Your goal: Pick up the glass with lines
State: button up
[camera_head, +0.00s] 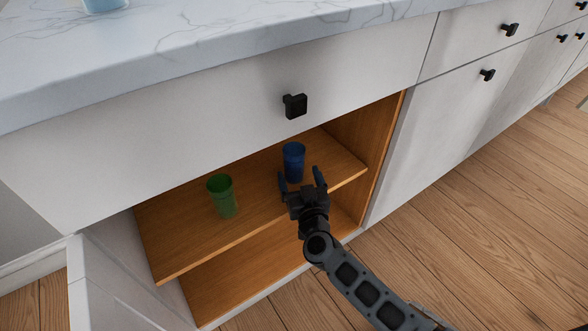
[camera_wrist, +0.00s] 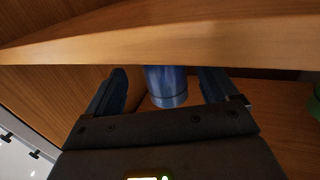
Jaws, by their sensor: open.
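A dark blue glass (camera_head: 293,158) stands upright on the upper wooden shelf inside the open cabinet. A green glass (camera_head: 222,197) stands on the same shelf to its left. My gripper (camera_head: 300,176) is open at the shelf's front, just before the blue glass. In the wrist view the blue glass (camera_wrist: 166,84) shows in the gap between the open fingers (camera_wrist: 164,76), with faint marks and a darker band. I cannot tell whether it is touched. The green glass (camera_wrist: 316,104) is cut off at the right edge there. Which glass carries lines is unclear.
The cabinet's right inner wall (camera_head: 376,135) is close to the blue glass. A drawer front with a black knob (camera_head: 295,105) lies above the opening. A marble counter (camera_head: 215,35) holds a light blue object (camera_head: 104,5). The lower shelf (camera_head: 235,282) looks empty.

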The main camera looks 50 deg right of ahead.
aim_at(297, 170)
jog(key=b+x, duration=0.1)
jog(key=x, duration=0.2)
jog(key=shift+w+f+b, duration=0.15)
jog(key=shift+w+b, duration=0.2)
jog(key=shift+w, duration=0.05)
jog(key=shift+w+d, duration=0.45)
jog(key=shift+c, duration=0.2)
jog(key=c, duration=1.1)
jog(key=shift+r, duration=0.35)
jog(key=shift+r+p, duration=0.2)
jog(key=shift+p, duration=0.2)
jog(key=p+v, duration=0.5)
jog(key=v, duration=1.3)
jog(key=shift+a, duration=0.1)
